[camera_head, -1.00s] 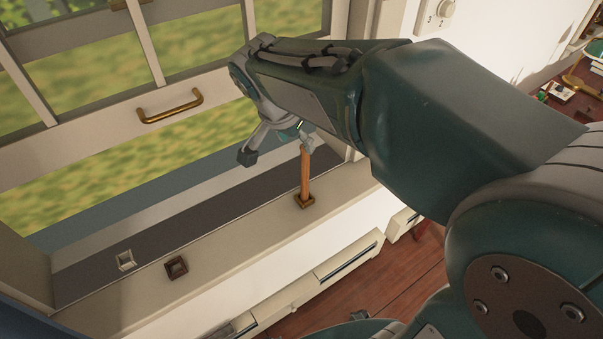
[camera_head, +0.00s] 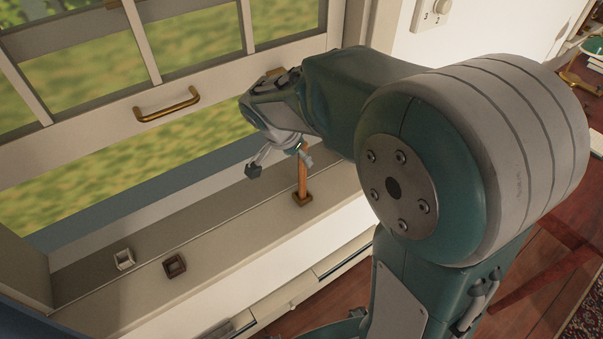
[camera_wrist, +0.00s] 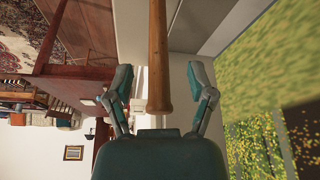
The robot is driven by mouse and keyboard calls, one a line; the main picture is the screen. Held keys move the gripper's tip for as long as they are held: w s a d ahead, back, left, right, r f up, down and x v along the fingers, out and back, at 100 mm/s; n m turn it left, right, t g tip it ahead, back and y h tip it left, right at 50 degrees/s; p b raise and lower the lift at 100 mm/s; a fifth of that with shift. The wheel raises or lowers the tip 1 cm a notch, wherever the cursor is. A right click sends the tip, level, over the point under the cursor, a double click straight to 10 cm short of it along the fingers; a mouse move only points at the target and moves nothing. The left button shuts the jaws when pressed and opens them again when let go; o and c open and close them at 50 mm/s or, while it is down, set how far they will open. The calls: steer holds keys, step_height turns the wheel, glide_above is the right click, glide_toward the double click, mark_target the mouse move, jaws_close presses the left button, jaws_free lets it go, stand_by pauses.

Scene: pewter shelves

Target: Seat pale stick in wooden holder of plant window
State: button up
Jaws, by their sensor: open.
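An orange-brown wooden stick (camera_head: 303,178) stands upright in a small brownish square holder (camera_head: 303,199) on the window sill. No paler stick shows. A dark reddish-brown square holder (camera_head: 174,266) and a white one (camera_head: 124,259) sit empty farther left on the sill; I cannot tell materials for sure. My gripper (camera_head: 280,165) is at the stick's upper part, with its fingers apart. In the wrist view the stick (camera_wrist: 158,50) runs between the two open fingers, with a visible gap on each side. My arm hides part of the scene behind it.
The window sash with a brass handle (camera_head: 167,104) is raised above the sill. The sill (camera_head: 235,236) is clear between the dark holder and the stick's holder. A white wall with a switch plate (camera_head: 432,14) is at the right, above a reddish wooden floor.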

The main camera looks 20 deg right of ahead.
mark_target(302, 168)
steer(key=shift+x, duration=1.55)
steer(key=shift+r, duration=0.1)
jaws_close()
steer(key=shift+s, duration=0.1)
